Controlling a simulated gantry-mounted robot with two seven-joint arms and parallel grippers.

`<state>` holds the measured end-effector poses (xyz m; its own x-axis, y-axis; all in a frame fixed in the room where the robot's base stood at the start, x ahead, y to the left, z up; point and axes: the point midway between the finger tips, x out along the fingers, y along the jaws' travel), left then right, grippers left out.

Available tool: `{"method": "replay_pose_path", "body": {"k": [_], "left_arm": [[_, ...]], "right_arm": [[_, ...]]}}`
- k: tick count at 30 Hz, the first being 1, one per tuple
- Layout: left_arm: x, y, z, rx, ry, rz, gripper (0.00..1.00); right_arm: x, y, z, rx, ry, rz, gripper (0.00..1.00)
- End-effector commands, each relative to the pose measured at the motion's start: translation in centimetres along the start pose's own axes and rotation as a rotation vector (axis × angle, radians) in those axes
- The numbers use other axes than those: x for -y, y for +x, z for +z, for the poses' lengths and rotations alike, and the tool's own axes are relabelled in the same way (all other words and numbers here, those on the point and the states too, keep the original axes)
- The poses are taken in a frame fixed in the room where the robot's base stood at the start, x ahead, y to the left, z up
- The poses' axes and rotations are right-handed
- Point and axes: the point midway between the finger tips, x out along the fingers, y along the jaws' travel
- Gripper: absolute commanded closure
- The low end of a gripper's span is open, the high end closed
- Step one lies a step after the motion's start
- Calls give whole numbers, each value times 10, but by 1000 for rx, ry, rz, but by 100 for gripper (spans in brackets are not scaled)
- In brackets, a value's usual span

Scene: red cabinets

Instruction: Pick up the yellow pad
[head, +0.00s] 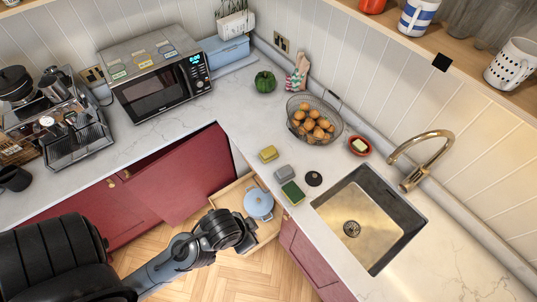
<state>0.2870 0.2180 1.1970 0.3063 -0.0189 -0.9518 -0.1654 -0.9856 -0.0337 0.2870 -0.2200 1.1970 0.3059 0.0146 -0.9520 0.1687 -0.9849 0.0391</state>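The yellow pad (269,153) lies flat on the white counter, left of the sink and in front of the wire basket. A grey pad (284,173) and a green pad with a yellow edge (292,193) lie in a row nearer to me. My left gripper (250,238) is low over the open drawer's near side, apart from the yellow pad and below it in the picture. Its fingers are small and dark, so I cannot tell whether they are open. My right gripper is not in view.
An open drawer (222,198) holds a blue lidded pot (258,204). A black round item (314,178) lies beside the pads. A wire basket (337,122) of brown round items stands behind; a sink (380,208) is at right. An open red cabinet door (180,175) stands left.

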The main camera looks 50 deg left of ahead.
Motion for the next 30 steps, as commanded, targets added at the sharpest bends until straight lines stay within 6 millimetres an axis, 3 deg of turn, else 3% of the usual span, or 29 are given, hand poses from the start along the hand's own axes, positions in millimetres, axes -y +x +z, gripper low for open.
{"method": "replay_pose_path", "body": {"k": [11,24,30], "left_arm": [[0,0,0,0,0,0,98],[0,0,0,0,0,0,31],[0,0,0,0,0,0,28]], "right_arm": [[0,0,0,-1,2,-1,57],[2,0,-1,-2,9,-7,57],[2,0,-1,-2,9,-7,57]]}}
